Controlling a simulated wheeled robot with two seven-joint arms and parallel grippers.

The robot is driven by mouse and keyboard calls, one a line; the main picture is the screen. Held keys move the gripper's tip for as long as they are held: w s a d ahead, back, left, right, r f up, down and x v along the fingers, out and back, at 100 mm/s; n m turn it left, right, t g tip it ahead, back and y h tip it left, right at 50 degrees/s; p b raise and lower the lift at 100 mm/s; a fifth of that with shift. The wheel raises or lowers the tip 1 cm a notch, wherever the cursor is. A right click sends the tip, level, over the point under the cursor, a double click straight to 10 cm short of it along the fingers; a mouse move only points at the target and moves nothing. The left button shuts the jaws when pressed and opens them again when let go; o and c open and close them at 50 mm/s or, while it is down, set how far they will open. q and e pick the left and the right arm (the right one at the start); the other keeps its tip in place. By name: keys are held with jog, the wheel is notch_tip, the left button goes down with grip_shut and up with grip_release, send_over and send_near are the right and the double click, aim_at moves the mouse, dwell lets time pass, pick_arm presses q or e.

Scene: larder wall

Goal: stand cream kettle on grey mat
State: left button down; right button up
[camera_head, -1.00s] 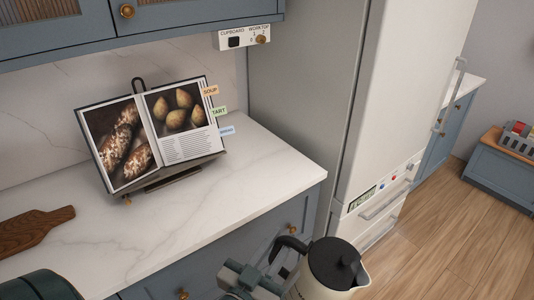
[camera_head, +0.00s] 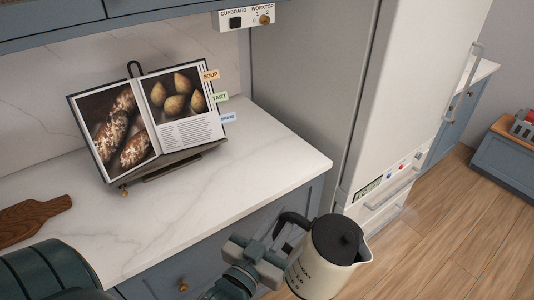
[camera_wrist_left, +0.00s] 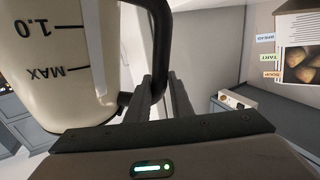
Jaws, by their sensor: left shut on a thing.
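The cream kettle (camera_head: 322,270) has a black lid and a black handle. It is upright at the lower right of the head view, in front of the counter's edge and over the floor side. My left gripper (camera_head: 283,243) is shut on the kettle's handle. In the left wrist view the fingers (camera_wrist_left: 160,95) close around the black handle, and the kettle's cream body (camera_wrist_left: 60,60) with "1.0" and "MAX" marks fills the left side. My right gripper is in neither view. No grey mat shows in either view.
A marble worktop (camera_head: 250,165) carries an open cookbook on a stand (camera_head: 150,125) and a wooden board (camera_head: 30,220). Its right front part is clear. A tall fridge (camera_head: 400,100) stands to the right. A blue cabinet with a crate (camera_head: 525,125) is at the far right.

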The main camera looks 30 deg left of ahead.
pick_arm(q)
jog(key=w+a+r+n+y+p, duration=0.2)
jog(key=w+a+r+p, duration=0.2)
jog(key=w, duration=0.5)
jog(key=w+a+r+n+g+y+p, duration=0.1)
jog(key=w+a+r+p, duration=0.3)
jog(key=w+a, duration=0.4)
jog(key=w+a+r+n+y+p, duration=0.3)
jog(key=w+a+r, duration=0.3)
jog(key=w, duration=0.4)
jog(key=shift+r+y+p, duration=0.35)
jog(key=shift+y+p, duration=0.05)
jog(key=shift+p, duration=0.35)
jog(key=shift+a+f, duration=0.1)
